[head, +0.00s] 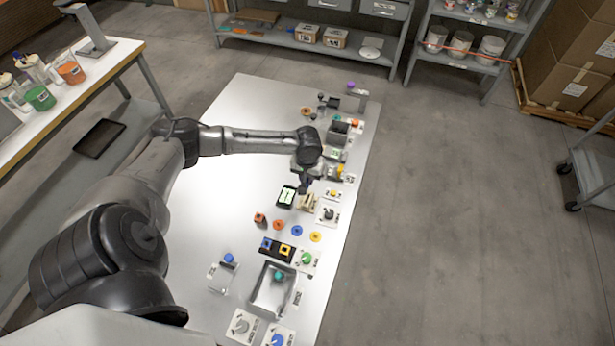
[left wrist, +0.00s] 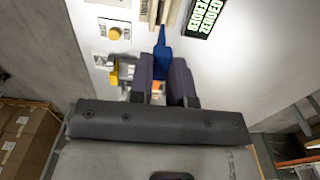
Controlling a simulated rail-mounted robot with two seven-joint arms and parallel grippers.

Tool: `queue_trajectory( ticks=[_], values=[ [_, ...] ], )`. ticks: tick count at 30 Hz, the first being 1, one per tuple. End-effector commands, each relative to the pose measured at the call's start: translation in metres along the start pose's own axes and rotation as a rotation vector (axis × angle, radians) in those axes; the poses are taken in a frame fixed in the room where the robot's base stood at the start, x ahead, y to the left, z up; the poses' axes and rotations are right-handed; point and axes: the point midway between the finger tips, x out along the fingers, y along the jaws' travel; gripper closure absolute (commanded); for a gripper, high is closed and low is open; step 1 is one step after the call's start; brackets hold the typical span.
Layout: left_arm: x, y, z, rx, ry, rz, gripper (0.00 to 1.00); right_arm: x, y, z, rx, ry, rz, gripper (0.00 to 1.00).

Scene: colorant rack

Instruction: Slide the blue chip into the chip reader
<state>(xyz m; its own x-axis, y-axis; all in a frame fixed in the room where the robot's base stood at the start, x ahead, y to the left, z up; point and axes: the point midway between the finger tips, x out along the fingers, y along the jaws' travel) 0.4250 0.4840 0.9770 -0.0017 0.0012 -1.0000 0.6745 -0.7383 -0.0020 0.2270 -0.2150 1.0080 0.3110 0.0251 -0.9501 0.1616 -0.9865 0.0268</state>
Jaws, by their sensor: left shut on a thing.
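My left gripper (head: 306,186) reaches over the right part of the white table in the head view. In the left wrist view its two dark fingers (left wrist: 162,82) are shut on a blue chip (left wrist: 162,50), whose narrow end points up in the picture. A black panel with green lettering (head: 286,196), seemingly the reader's display, lies just left of the gripper; it also shows in the left wrist view (left wrist: 207,17). A beige slotted block (head: 307,203) stands beside the panel, close to the chip's end. I cannot tell whether chip and block touch.
Coloured discs, such as an orange one (head: 278,224), and a black tray with blue and yellow squares (head: 277,249) lie nearer me. A grey open box (head: 261,300) stands near the front. A yellow button (left wrist: 115,33) sits beside the block. The table's left part is clear.

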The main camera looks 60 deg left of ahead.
Motion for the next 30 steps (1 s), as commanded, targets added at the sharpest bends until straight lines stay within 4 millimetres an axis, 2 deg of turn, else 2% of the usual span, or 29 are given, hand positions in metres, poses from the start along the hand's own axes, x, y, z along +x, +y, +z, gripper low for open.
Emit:
queue_trajectory(
  ticks=[9,12,18,30],
  values=[
    [-0.004,0.000,0.001,-0.001,-0.002,0.001,1.00,-0.017,0.002,-0.003,-0.003,-0.006,0.003,0.39],
    [0.012,0.000,0.001,-0.001,-0.002,0.001,1.00,-0.008,0.003,0.001,-0.008,-0.005,0.006,0.39],
    [0.030,0.000,0.000,-0.001,-0.001,0.002,1.00,-0.001,0.004,0.004,-0.013,-0.010,0.011,0.39],
    [0.054,0.000,0.000,0.000,-0.001,0.002,1.00,0.007,0.003,0.006,-0.007,-0.009,0.007,0.39]
  ],
)
